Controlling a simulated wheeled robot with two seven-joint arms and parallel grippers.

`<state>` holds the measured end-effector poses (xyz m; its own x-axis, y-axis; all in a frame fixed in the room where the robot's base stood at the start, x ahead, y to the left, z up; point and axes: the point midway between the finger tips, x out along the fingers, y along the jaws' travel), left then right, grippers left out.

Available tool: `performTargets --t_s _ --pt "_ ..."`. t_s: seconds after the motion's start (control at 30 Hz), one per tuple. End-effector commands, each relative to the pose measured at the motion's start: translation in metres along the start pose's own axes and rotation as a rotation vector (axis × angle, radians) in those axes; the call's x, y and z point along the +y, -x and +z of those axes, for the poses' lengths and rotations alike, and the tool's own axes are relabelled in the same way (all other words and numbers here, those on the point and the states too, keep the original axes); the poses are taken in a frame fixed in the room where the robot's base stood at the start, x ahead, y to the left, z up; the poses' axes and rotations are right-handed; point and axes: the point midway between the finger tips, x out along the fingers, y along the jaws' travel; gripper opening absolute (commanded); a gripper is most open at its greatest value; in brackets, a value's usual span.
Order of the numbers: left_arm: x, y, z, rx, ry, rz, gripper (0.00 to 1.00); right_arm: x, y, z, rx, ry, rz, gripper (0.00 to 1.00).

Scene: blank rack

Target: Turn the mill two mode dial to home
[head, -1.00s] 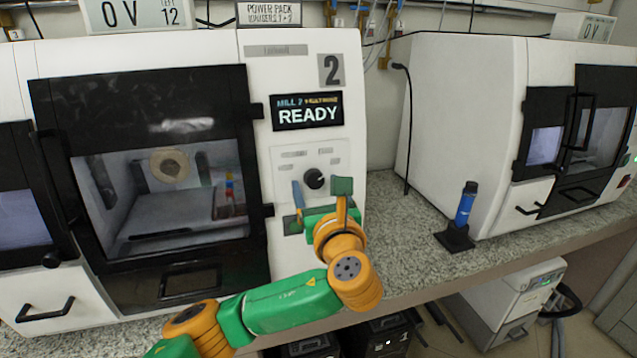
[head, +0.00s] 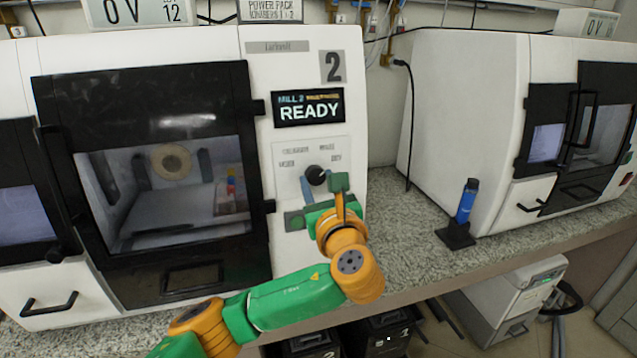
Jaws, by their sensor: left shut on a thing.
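Mill two is the white machine with a grey "2" plate and a black screen reading "READY" (head: 309,108). Its mode dial (head: 316,174) is a round black knob on a light panel (head: 293,152) below the screen. Small labels surround the knob, too blurred to read surely. My left gripper (head: 322,182) is at the dial, one finger on each side, and is shut on it. The fingers cover part of the knob's lower edge, and I cannot tell where its pointer aims. My right gripper is not in view.
Mill two's dark-framed door (head: 150,95) is closed, left of the panel. A blue handheld tool (head: 467,202) stands in a black holder (head: 456,235) on the speckled counter (head: 400,235). Another white machine (head: 463,120) stands at right. The counter between the machines is mostly clear.

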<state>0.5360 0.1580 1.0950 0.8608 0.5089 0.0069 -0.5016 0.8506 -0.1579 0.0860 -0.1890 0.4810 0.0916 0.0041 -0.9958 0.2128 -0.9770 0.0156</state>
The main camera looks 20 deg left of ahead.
Motion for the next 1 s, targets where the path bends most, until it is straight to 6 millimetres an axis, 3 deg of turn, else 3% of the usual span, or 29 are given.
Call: performTargets --t_s 1.0 --pt "-0.006 0.0 -0.003 -0.073 0.919 0.136 0.0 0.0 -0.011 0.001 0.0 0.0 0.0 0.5"
